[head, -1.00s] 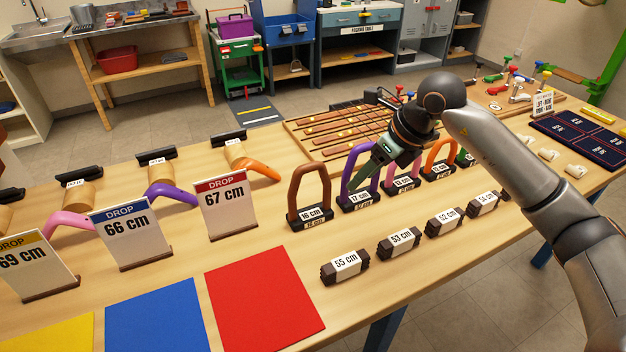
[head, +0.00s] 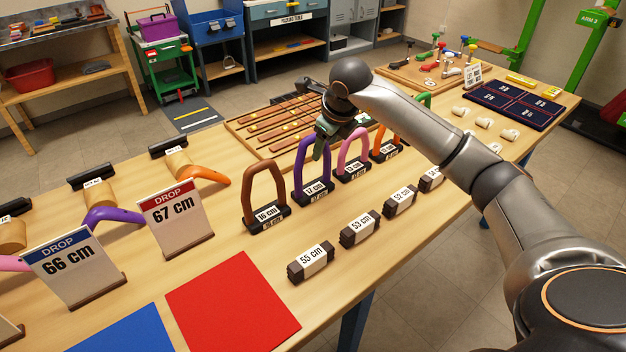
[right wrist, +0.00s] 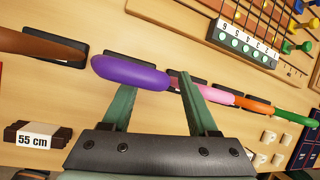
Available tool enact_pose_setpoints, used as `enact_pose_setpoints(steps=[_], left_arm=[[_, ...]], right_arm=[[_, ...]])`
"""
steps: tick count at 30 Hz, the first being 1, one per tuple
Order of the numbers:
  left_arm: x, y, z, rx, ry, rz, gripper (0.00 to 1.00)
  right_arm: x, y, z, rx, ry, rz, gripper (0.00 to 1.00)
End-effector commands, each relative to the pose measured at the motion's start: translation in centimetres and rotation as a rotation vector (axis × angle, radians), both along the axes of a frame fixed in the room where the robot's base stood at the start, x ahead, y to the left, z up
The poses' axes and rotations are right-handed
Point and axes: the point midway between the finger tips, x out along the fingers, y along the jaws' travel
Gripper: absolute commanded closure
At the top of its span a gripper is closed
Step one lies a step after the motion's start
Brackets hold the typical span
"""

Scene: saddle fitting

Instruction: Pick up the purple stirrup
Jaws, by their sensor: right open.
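The purple stirrup (head: 298,172) stands upright on a black base labelled 17 cm, between the brown stirrup (head: 248,186) and the pink stirrup (head: 342,153). My right gripper (head: 319,149) is at the top of its arch, pointing down, and hides part of it. In the right wrist view, the purple stirrup's top (right wrist: 130,73) lies by the open fingers (right wrist: 155,88) and covers the left fingertip. The right fingertip reaches close to its right end. I cannot tell whether they touch. My left gripper is out of view.
Orange (head: 379,140) and green (head: 424,101) stirrups continue the row. Dark blocks (head: 360,228) labelled in cm lie in front. A slotted wooden rack (head: 270,128) lies behind. A red mat (head: 232,303), blue mat (head: 125,335) and DROP signs (head: 176,220) are at left.

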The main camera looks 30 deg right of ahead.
Motion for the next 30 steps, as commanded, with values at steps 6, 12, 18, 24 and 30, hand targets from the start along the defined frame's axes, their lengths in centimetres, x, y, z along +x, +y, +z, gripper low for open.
enact_pose_setpoints(steps=[6, 12, 18, 24, 30], left_arm=[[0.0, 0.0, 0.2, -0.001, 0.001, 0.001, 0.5], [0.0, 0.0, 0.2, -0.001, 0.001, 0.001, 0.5], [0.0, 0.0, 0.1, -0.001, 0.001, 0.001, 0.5], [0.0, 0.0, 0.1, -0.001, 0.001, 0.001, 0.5], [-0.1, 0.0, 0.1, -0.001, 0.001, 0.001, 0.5]], right_arm=[[1.3, -0.3, -2.9, 0.001, 0.001, 0.0, 0.41], [1.6, -0.4, -3.3, 0.0, -0.001, 0.001, 0.41], [1.6, -0.4, -3.3, 0.0, -0.001, 0.001, 0.51], [1.6, -0.4, -3.3, 0.0, -0.001, 0.001, 0.73], [1.6, -0.4, -3.3, 0.0, -0.001, 0.001, 0.96]])
